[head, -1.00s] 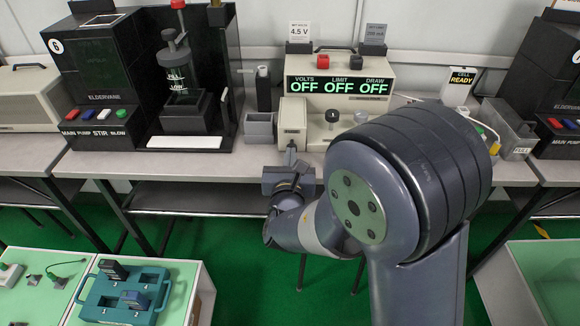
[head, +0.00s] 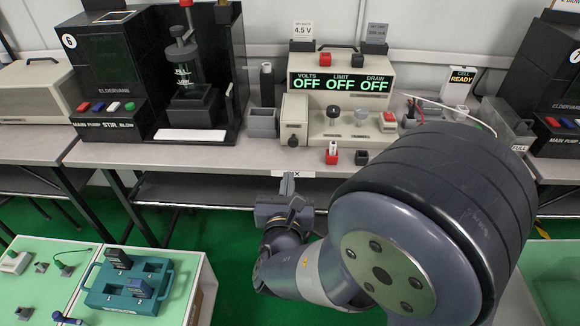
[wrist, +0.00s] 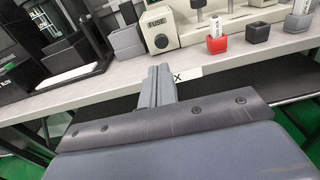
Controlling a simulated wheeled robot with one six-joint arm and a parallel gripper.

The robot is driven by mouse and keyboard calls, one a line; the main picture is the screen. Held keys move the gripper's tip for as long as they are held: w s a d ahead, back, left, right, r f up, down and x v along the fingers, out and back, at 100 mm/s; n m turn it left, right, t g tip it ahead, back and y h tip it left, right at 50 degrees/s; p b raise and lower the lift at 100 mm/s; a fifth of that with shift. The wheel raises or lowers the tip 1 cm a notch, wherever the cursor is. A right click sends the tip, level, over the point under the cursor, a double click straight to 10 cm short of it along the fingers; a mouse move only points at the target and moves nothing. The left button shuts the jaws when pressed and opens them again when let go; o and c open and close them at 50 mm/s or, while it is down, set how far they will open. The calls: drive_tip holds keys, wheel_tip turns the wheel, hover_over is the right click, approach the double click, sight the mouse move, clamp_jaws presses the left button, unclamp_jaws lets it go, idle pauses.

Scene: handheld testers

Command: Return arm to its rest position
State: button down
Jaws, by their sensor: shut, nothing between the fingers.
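My gripper (head: 287,184) is in front of the bench edge, below the power supply, with its fingers together and nothing between them. In the wrist view my gripper (wrist: 160,84) shows its shut fingers pointing toward the bench edge. My arm fills the lower right of the head view and hides part of the bench's right side and floor. The beige power supply (head: 300,105) stands on the bench and its three displays read OFF. A red block (head: 332,153) and a dark block (head: 361,158) sit on the bench in front of it.
The bench edge (head: 215,160) is close to my gripper. Left on the bench is the black Eldervane station (head: 110,60). A grey bin (head: 262,124) stands beside the supply. At the lower left, a teal tray (head: 112,300) holds handheld units. Open green floor lies under the bench.

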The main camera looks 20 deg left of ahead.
drive_tip(key=shift+v, duration=1.4)
